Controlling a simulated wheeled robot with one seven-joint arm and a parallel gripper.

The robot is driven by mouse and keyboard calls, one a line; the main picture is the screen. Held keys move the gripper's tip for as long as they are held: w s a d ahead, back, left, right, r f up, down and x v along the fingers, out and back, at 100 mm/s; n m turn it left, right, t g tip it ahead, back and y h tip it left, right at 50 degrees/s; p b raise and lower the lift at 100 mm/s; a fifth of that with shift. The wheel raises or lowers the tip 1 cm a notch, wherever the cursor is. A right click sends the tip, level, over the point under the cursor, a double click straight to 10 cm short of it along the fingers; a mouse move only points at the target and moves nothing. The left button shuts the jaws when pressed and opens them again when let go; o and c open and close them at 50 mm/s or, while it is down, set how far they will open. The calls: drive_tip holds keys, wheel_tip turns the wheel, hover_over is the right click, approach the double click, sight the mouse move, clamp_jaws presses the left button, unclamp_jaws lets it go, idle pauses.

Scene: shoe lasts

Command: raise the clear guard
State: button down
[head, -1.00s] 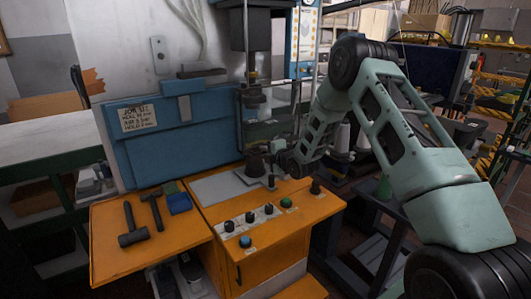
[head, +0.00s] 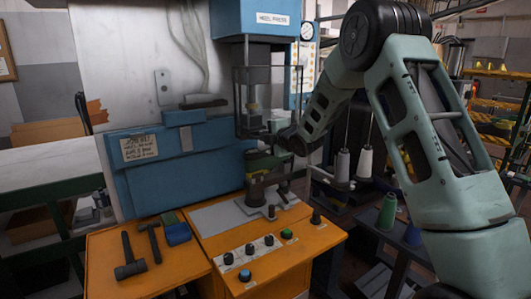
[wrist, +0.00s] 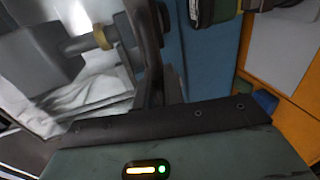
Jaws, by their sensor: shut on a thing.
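The clear guard (head: 268,90) is a see-through pane with a thin dark frame in front of the blue heel press. It hangs around the ram, with its lower edge well above the work plate. My gripper (head: 272,136) is at its lower edge and shut on it; the exact grip is small and dark in the head view. In the wrist view the dark fingers (wrist: 150,55) reach up the middle, and their tips are cut off. A green and dark shoe-last piece (head: 262,163) stands on its support under the guard and also shows in the wrist view (wrist: 212,10).
A blue panel (head: 175,175) with a paper note is left of the ram. Thread cones (head: 342,164) stand to the right.

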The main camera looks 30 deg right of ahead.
drive_tip(key=shift+r, duration=0.9)
drive_tip(key=c, duration=1.6)
unclamp_jaws()
drive_tip(key=shift+c, duration=0.2)
drive_tip(key=b+v, duration=0.5)
drive_tip(key=v, duration=1.2)
drive_tip(key=shift+s, duration=0.25)
